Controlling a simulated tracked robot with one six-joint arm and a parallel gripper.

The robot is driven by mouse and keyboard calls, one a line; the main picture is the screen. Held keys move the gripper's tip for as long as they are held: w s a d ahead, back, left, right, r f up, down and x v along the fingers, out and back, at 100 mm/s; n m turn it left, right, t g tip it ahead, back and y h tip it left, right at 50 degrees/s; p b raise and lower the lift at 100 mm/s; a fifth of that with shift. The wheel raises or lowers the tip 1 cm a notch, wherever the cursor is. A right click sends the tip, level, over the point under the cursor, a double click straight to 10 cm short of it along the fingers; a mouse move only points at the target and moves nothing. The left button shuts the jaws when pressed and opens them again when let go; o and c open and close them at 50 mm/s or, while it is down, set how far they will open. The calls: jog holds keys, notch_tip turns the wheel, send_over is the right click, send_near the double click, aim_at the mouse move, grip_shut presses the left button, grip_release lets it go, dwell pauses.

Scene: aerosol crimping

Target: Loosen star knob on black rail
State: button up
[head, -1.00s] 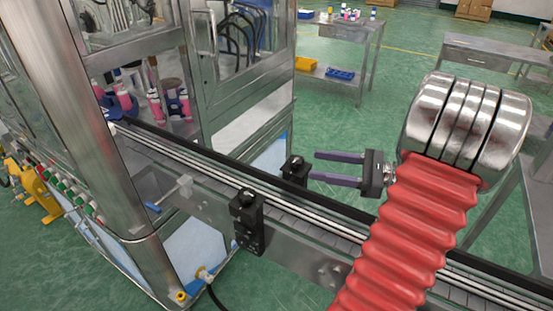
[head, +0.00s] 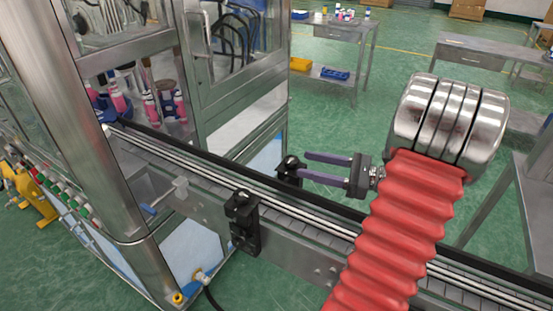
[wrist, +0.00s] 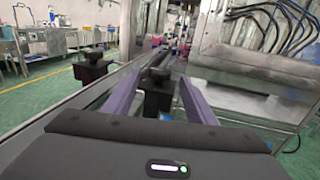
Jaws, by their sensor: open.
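The black rail (head: 338,207) runs along the far side of the conveyor. A black clamp block with a dark knob on top (head: 291,163) stands at this rail. A second black block with a similar knob (head: 242,203) stands on the near side. My gripper (head: 302,164) is open and empty, its two purple fingers pointing left, with the tips right beside the far knob. In the wrist view, a dark knob (wrist: 157,78) on its block lies ahead between the fingers. The other block (wrist: 91,70) stands further left. I cannot tell whether the fingers touch the knob.
A steel machine with glass doors (head: 245,75) stands behind the conveyor at left, with pink-and-white cans inside. The conveyor (head: 300,222) crosses below my gripper. Steel tables (head: 340,40) stand at the back. Green floor is free between them and the conveyor.

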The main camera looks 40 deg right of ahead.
jog(key=x, duration=0.9)
jog(key=shift+w+a, duration=0.25)
jog(key=shift+w, duration=0.1)
